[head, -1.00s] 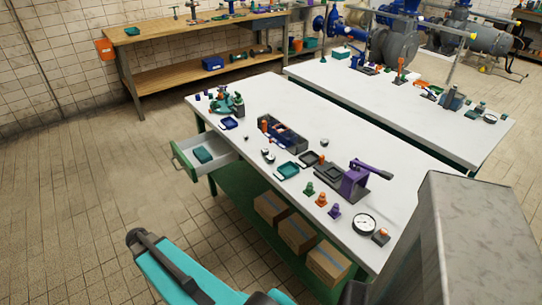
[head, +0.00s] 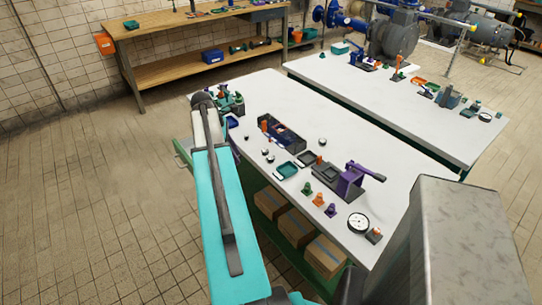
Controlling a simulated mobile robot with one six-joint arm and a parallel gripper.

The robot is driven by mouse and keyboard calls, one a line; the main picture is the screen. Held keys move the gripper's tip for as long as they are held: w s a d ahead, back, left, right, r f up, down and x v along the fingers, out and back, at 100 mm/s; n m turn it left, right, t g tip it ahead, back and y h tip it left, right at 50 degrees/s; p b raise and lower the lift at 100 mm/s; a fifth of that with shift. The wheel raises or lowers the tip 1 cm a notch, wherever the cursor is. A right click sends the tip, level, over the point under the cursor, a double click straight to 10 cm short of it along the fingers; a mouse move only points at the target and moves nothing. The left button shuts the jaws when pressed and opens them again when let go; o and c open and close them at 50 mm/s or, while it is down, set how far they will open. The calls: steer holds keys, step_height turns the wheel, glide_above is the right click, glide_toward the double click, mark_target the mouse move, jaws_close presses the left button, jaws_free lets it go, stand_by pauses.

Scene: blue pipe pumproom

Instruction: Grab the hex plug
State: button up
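I cannot tell for sure which thing is the hex plug. Three small plug-like pieces stand in a row on the near white table (head: 270,92): a green one (head: 307,189), an orange one (head: 318,199) and a purple one (head: 330,210). An orange-topped piece (head: 374,235) sits by the table's front corner. My teal arm reaches up over the table's left end. My gripper does not show, and no piece is seen held.
A purple lever press (head: 352,182), a round gauge (head: 358,223), a dark divided box (head: 282,135) and a teal tray (head: 286,169) stand on the table. An open drawer (head: 183,152) is mostly hidden by my arm. A second white table (head: 400,100) stands behind.

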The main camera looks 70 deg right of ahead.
steer(key=s+d+r+p, duration=0.1)
steer(key=s+d+r, duration=0.5)
steer(key=r, duration=0.3)
steer(key=shift+s, duration=0.3)
steer(key=shift+f, duration=0.15)
steer(key=p, duration=0.2)
glide_above(272, 157)
steer(key=w+a, duration=0.1)
steer(key=w, duration=0.2)
steer(key=shift+s+a+f, duration=0.1)
steer(key=shift+f, duration=1.85)
steer(key=shift+s+f, duration=0.1)
steer(key=shift+f, duration=1.85)
steer(key=shift+p+x, duration=0.65)
steer(key=shift+x, duration=0.4)
steer(key=shift+p+x, duration=0.45)
steer(key=shift+x, duration=1.05)
steer(key=shift+s, duration=0.15)
steer(key=c, duration=0.8)
